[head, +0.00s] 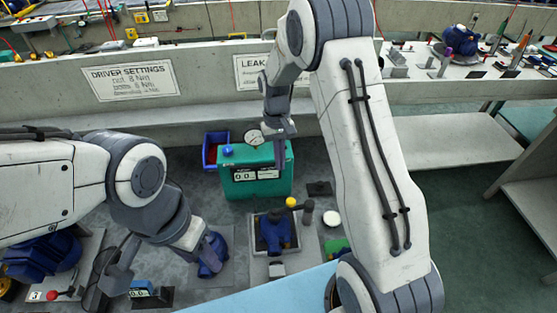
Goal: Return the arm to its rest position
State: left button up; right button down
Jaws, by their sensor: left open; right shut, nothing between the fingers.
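My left gripper (165,262) is at the lower left over the bench, its fingers spread wide and nothing visible between them. A blue part (211,264) lies just beside its right finger; I cannot tell whether they touch. My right gripper (279,152) points down at the upper middle, its fingers together and empty. It is in front of the green leak tester (258,185) with its round gauge (254,138), and hides part of it. My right arm's large white link spans the middle right of the view.
A blue pump (275,232) sits in a fixture in the middle, with a yellow-topped post (291,202) beside it. A blue bin (210,150) with red contents stands left of the tester. A small display unit (143,289) is at the lower left.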

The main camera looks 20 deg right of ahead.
jog(key=shift+w+r, duration=0.1)
jog(key=shift+r, duration=0.35)
jog(key=shift+a, duration=0.1)
